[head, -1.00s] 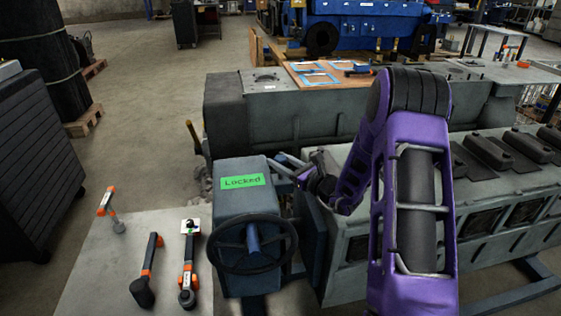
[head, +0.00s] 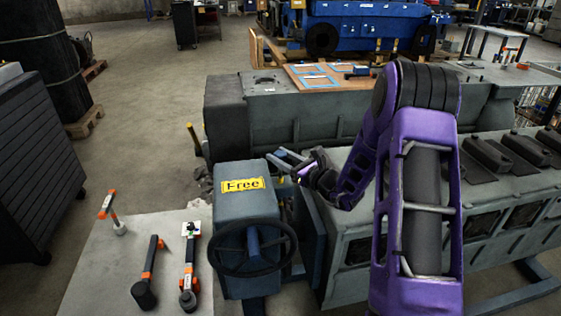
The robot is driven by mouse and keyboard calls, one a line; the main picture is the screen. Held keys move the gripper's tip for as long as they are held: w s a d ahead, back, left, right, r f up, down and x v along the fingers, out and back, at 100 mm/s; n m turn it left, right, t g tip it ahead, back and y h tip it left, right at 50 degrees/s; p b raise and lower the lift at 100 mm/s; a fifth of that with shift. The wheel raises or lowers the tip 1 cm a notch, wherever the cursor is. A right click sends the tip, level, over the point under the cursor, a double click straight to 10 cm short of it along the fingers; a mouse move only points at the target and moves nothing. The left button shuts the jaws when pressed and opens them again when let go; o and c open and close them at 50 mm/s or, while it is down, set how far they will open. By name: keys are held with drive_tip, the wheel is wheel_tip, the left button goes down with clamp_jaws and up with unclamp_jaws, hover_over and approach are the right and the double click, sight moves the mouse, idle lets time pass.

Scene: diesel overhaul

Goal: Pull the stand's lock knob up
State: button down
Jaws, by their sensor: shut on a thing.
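The stand's blue-grey gearbox (head: 238,192) stands left of the engine. A yellow label reading "Free" (head: 243,185) lies on its top, and a dark handwheel (head: 228,262) is on its front. My purple arm reaches in from the right, and my gripper (head: 287,164) is at the gearbox's upper right edge. Its fingers are shut on the lock knob, which is too small and covered to make out clearly.
A grey bench (head: 100,262) at the lower left holds a hammer-like tool (head: 147,275) and other orange-marked tools. The engine block (head: 440,215) fills the right side. A board with blue-edged sheets (head: 328,77) lies behind. Floor is open at the left rear.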

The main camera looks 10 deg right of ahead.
drive_tip(key=shift+r, duration=0.6)
drive_tip(key=shift+c, duration=1.9)
unclamp_jaws()
drive_tip(key=shift+s+d, duration=0.1)
drive_tip(key=shift+s+d, duration=0.25)
drive_tip(key=v, duration=1.6)
drive_tip(key=shift+s+b, duration=0.25)
drive_tip(key=shift+b, duration=0.1)
